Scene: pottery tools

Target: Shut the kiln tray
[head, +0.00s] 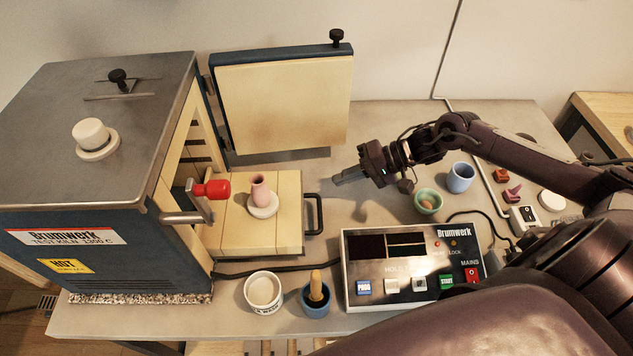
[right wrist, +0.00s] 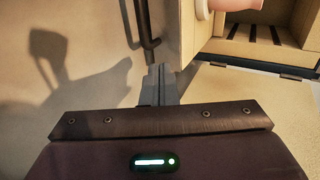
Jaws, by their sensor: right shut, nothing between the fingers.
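The kiln tray (head: 228,224) is a cream brick slab pulled out of the front of the blue-grey kiln (head: 110,265). Its black bar handle (head: 316,214) faces right, and it shows at the top of the right wrist view (right wrist: 145,28). A pink vase (head: 259,189) stands upright on a pale disc (head: 263,206) on the tray. My right gripper (head: 341,180) is shut and empty, to the right of the handle and apart from it. Its closed fingers also show in the right wrist view (right wrist: 158,80). My left gripper is not in view.
The kiln door (head: 283,105) stands open behind the tray. A red-knobbed lever (head: 211,189) sticks out at the kiln front. A white cup (head: 264,291), a blue pot (head: 317,301) and the control box (head: 413,268) lie toward the front. A green bowl (head: 428,201) is below my right arm.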

